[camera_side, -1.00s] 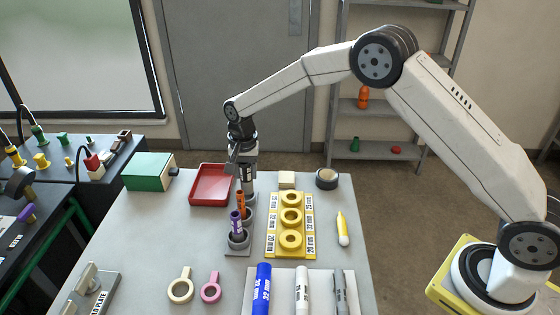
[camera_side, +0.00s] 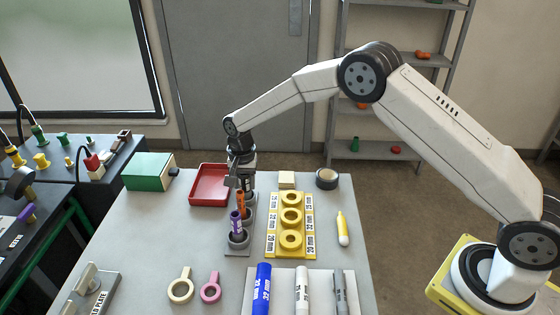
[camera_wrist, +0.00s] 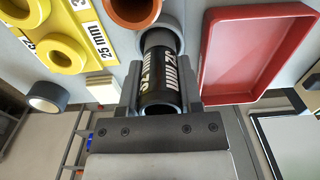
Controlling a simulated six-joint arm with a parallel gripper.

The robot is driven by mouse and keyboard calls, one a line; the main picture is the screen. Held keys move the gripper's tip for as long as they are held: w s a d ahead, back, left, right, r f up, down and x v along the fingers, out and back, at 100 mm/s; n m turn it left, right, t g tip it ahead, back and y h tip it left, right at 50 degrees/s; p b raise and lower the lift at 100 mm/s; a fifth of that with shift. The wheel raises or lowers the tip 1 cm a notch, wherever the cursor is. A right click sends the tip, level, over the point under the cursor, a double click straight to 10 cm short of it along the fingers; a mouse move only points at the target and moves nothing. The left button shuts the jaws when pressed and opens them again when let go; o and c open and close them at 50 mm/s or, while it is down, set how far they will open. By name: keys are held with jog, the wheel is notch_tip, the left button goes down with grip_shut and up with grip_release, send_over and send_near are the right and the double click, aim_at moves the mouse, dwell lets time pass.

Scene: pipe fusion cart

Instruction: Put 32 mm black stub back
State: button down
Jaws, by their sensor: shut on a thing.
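My gripper (camera_side: 243,181) is shut on the black stub (camera_wrist: 160,80), which carries a white 32 mm label in the wrist view. The jaws (camera_wrist: 161,92) press it from both sides. The grey rack (camera_side: 238,250) stands on the table, holding a purple stub (camera_side: 236,226) at the front and an orange stub (camera_side: 240,204) behind it. The black stub is upright over the rack's rear grey cup (camera_wrist: 172,27). Its lower end meets the cup mouth and looks to be inside it; how deep is hidden.
A red tray (camera_side: 195,199) lies just left of the gripper. A yellow plate with rings (camera_side: 291,253) lies right of the rack. A small pale block (camera_side: 287,179) and a dark roll (camera_side: 327,179) stand at the back. The green box (camera_side: 149,172) is further left.

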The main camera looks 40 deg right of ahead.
jog(key=shift+f, duration=0.1)
jog(key=shift+c, duration=1.4)
grip_release()
notch_tip(320, 180, up, 12)
jog(key=shift+r, duration=0.15)
jog(key=shift+s, duration=0.1)
jog(key=shift+s+d, duration=0.3)
jog(key=shift+s, duration=0.05)
jog(key=s+d+f+n+t, duration=0.1)
jog(key=s+d+n, duration=0.2)
jog(key=s, duration=0.6)
jog(key=s+d+n, duration=0.2)
jog(key=s+n, duration=0.1)
jog(key=s, duration=0.6)
jog(key=s+d+f+n+t, duration=0.1)
jog(key=s+d+n, duration=0.2)
jog(key=s, duration=0.6)
jog(key=shift+d+f+t, duration=0.3)
